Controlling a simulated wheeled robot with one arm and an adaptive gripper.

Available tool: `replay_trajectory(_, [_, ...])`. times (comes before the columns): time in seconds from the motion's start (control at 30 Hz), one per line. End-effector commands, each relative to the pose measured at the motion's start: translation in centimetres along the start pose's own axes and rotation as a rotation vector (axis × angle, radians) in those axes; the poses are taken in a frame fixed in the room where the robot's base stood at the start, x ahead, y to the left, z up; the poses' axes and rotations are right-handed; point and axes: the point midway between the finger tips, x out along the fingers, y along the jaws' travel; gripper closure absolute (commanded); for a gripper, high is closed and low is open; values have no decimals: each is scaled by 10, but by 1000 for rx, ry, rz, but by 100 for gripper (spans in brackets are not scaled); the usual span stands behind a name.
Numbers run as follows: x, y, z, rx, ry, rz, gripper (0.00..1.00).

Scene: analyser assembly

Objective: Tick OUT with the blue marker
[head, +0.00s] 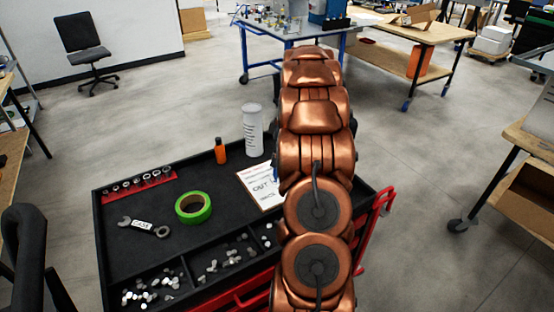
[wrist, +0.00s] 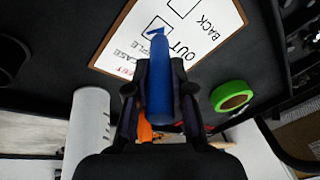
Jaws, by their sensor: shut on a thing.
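The blue marker (wrist: 159,85) is held between the fingers of my gripper (wrist: 160,68), pointing up in the wrist view. The white checklist sheet (wrist: 125,45) lies under it, with the words BACK and OUT readable and other lines partly hidden. The marker's tip is at the checkbox beside OUT (wrist: 180,52), and a small blue mark (wrist: 156,30) shows in that box. I cannot tell whether the tip touches the sheet. The box beside BACK looks empty. In the head view my arm hides the gripper and part of the checklist (head: 258,187).
The black cart top (head: 140,262) also holds green tape (head: 194,207), an orange bottle (head: 220,151), a white cylinder (head: 252,130), a wrench (head: 144,227) and a red socket rail (head: 139,187). Compartments of small metal parts line its front.

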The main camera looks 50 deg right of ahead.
Motion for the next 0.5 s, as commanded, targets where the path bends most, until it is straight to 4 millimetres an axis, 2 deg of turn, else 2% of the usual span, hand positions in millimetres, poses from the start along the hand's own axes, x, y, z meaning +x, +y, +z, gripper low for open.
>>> replay_trajectory(0.5, [-34, -6, -7, -1, 2, 4, 100])
